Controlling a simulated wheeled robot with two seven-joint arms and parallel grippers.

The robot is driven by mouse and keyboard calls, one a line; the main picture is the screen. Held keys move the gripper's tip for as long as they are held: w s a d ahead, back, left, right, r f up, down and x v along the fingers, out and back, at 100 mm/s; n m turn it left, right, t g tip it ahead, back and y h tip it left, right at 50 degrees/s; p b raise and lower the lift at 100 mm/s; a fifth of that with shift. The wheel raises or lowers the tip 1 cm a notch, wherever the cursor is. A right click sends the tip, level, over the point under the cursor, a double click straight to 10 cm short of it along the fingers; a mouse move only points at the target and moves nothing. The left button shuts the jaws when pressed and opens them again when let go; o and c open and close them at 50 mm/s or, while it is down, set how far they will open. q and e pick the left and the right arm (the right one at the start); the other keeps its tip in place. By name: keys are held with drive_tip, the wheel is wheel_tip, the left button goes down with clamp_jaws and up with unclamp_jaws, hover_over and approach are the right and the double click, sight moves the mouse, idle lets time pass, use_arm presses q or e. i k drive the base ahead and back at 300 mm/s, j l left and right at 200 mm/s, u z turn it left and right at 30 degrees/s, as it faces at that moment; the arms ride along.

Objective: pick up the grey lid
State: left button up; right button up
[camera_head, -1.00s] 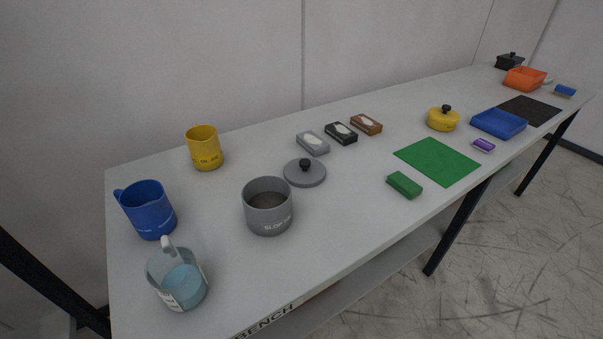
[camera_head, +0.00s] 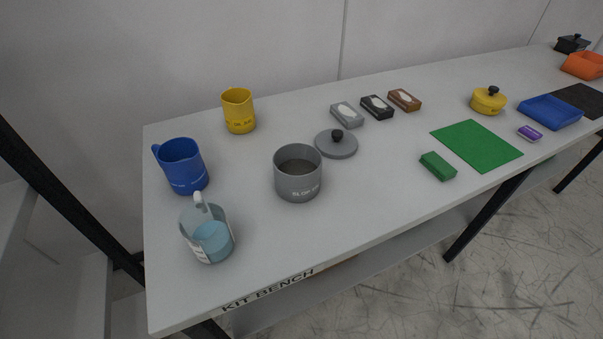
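The grey lid (camera_head: 344,148) lies flat on the white bench, with a round black knob on top. It is just behind and to the right of a grey pot (camera_head: 298,177), which stands open with a dark inside. The lid and pot look close together but apart. Neither of my grippers shows in the head view.
On the bench (camera_head: 370,215) stand a yellow mug (camera_head: 238,112), blue jug (camera_head: 181,168) and clear jug with blue liquid (camera_head: 209,236). Behind the lid are grey (camera_head: 346,120), black and brown boxes. Right are a green block (camera_head: 437,166), green mat (camera_head: 470,138) and yellow pot (camera_head: 487,102).

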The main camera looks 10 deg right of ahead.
sight(337, 144)
drive_tip(key=i+l, duration=0.1)
drive_tip(key=l, duration=0.45)
drive_tip(key=i+l, duration=0.1)
drive_tip(key=l, duration=1)
drive_tip(key=i+l, duration=0.15)
drive_tip(key=l, duration=0.35)
drive_tip(key=i+l, duration=0.1)
drive_tip(key=l, duration=0.45)
drive_tip(key=k+j+u, duration=0.1)
drive_tip(key=j, duration=0.25)
drive_tip(key=i+l, duration=0.15)
drive_tip(key=l, duration=0.25)
drive_tip(key=z, duration=0.05)
